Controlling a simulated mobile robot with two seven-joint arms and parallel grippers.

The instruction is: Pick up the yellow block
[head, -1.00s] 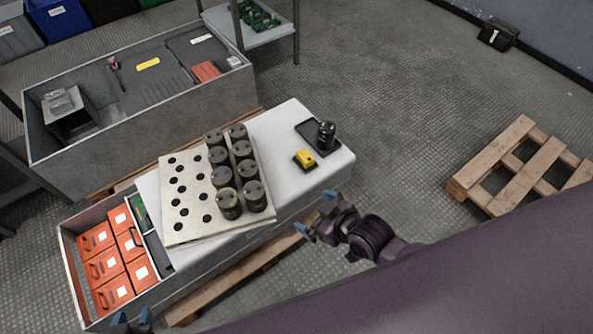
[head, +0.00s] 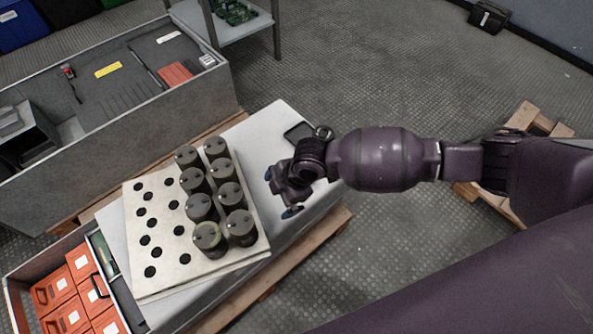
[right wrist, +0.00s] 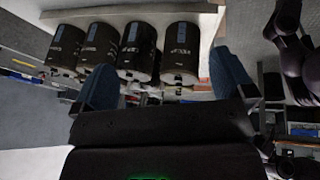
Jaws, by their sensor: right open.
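The yellow block does not show in the head view; my right wrist and gripper cover the part of the white table (head: 272,120) where it stood. My right gripper (head: 280,193) is over that table's right end, its blue-tipped fingers apart and pointing left toward the capacitors. In the right wrist view the two blue fingers (right wrist: 165,86) are spread wide with nothing seen held between them. The yellow block is not visible there either. My left gripper is out of view.
Several dark capacitors (head: 227,194) stand on a pale perforated plate (head: 160,262) just left of my right gripper. A black tray (head: 297,132) lies behind my wrist. Orange boxes (head: 55,290) fill a bin at lower left. A grey workbench (head: 130,130) stands behind.

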